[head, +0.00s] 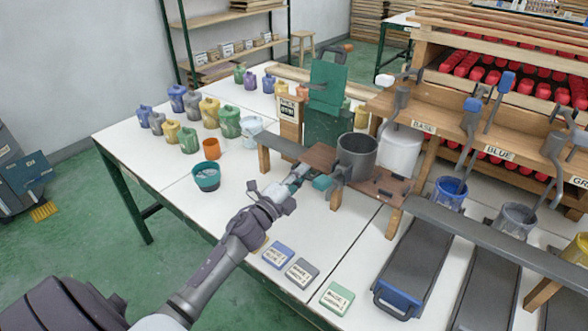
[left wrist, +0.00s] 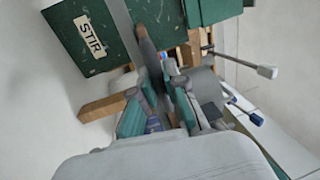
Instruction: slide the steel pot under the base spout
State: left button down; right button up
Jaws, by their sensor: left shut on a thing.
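The dark grey steel pot (head: 357,153) stands upright on a brown wooden board between the grey rails. The base spout (head: 400,102) is a grey tap on the wooden rack near the BASE label (head: 423,127), above and right of the pot. My left gripper (head: 308,174) is left of the pot, low by the board's edge. In the left wrist view, its teal-padded fingers (left wrist: 160,110) are close around something. A grey curved side, seemingly the pot (left wrist: 207,92), shows just beyond the right finger. The grip itself is mostly hidden. My right gripper is not seen.
A white cylinder (head: 401,150) stands right behind the pot. The green STIR machine (head: 328,100) is behind and left. Labelled tiles (head: 302,272) lie in front.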

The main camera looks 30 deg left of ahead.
pick_arm(q)
jog(key=shift+s+d+f, duration=0.1)
jog(key=shift+s+d, duration=0.05)
jog(key=shift+d, duration=1.1)
jog(key=shift+s+d, duration=0.1)
jog(key=shift+d, duration=1.1)
jog(key=c, duration=1.2)
grip_release()
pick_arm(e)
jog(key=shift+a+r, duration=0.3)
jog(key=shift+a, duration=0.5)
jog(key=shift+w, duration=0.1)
pick_arm(q)
jog(key=shift+s, duration=0.3)
send_near(325, 173)
jog(key=v, duration=0.5)
jog(key=shift+s, duration=0.35)
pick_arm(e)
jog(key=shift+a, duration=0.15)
